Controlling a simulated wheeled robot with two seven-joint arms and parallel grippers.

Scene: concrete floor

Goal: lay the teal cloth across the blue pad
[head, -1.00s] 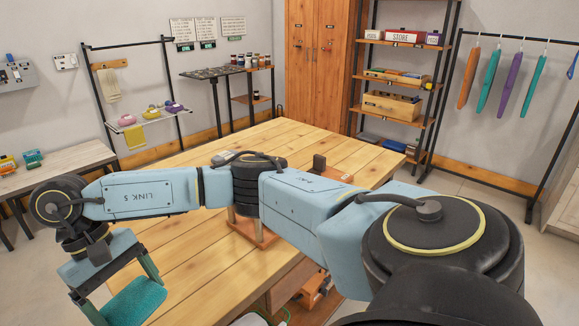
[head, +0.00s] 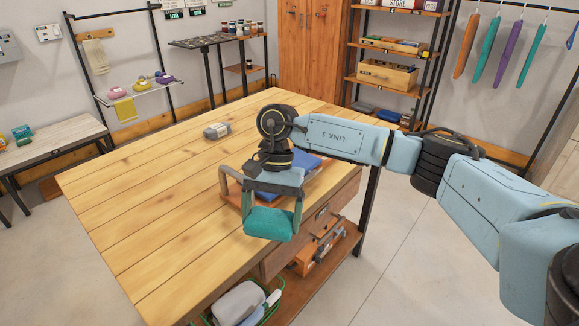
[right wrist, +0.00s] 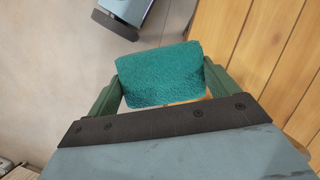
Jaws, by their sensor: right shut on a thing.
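My right gripper (head: 271,219) is shut on the teal cloth (head: 268,225), a folded, thick-looking piece held between its two green fingers. The cloth also shows in the right wrist view (right wrist: 160,75), spanning the gap between the fingers. The gripper hangs over the front right edge of the wooden table. The blue pad (head: 308,164) lies on the table just behind the gripper, on a brown wooden base. My wrist hides much of the pad. The cloth looks apart from the pad, nearer the camera. My left gripper is not seen.
A wooden handle-like bar (head: 224,180) rises left of the pad. A small grey object (head: 217,131) lies farther back on the table (head: 160,200). The table's left half is clear. Below are drawers and a green basket (head: 281,283) holding grey things.

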